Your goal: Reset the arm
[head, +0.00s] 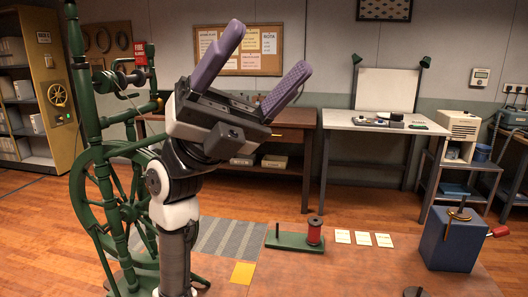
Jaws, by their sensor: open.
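My gripper (255,62) is raised in the left middle of the head view, its two purple fingers spread wide apart. It is open and nothing is between the fingers. It points up, in front of the cork board and the back wall. My white and black arm (172,190) rises below it from the lower edge of the picture. The arm stands in front of part of a green spinning wheel.
The green spinning wheel (118,200) is close on the left. A low table (345,275) holds a red spool (314,232) on a green stand, several pale cards, a yellow square (243,273) and a blue box (450,240) with a crank. Desks line the back wall.

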